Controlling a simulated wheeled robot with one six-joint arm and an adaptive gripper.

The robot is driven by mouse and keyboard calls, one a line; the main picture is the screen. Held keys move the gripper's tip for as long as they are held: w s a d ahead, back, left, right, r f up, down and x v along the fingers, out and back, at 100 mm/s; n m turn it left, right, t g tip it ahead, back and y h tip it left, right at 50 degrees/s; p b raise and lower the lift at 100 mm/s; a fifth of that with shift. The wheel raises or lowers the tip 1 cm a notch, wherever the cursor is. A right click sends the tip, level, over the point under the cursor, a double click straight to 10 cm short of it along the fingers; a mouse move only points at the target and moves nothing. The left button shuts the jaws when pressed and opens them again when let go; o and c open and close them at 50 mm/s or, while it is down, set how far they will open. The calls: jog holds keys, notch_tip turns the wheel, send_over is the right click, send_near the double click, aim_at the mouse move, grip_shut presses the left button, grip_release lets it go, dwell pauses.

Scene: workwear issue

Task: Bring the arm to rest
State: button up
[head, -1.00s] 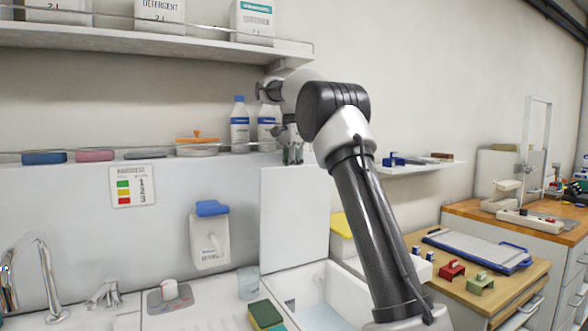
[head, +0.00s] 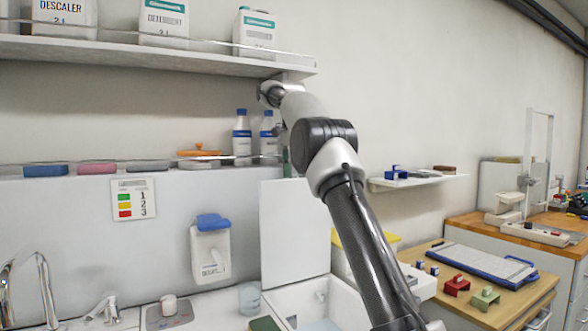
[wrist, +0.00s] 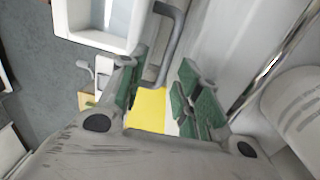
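My gripper (wrist: 158,98) shows in the wrist view with its two green-padded fingers apart and nothing between them. In the head view my arm rises from the lower right and bends at a dark elbow joint; the gripper end is mostly hidden behind it, near two white bottles with blue caps (head: 242,137). In the wrist view a yellow surface (wrist: 150,105) lies beyond the gap between the fingers, and a grey bar (wrist: 172,45) stands close above it.
An upper shelf (head: 150,52) with white containers runs above the arm. A ledge with sponges (head: 97,168) lies left. A small wall shelf (head: 420,182) and a wooden table (head: 515,292) stand right. A basin with an upright lid (head: 292,232) lies below.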

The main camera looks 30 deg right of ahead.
jog(key=shift+r, duration=0.5)
jog(key=shift+s+r, duration=0.15)
jog(key=s+a+r+n+t, duration=0.15)
jog(key=s+n, duration=0.25)
jog(key=s, duration=0.4)
jog(key=s+a+n+t, duration=0.15)
jog(key=s+n, duration=0.25)
jog(key=s, duration=0.5)
jog(key=s+a+f+n+t, duration=0.2)
jog(key=s+f+n, duration=0.7)
jog(key=s+f, duration=1)
jog(key=s, duration=0.4)
jog(key=shift+s+f+n, duration=0.15)
jog(key=shift+f+n, duration=0.05)
jog(key=shift+n, duration=0.1)
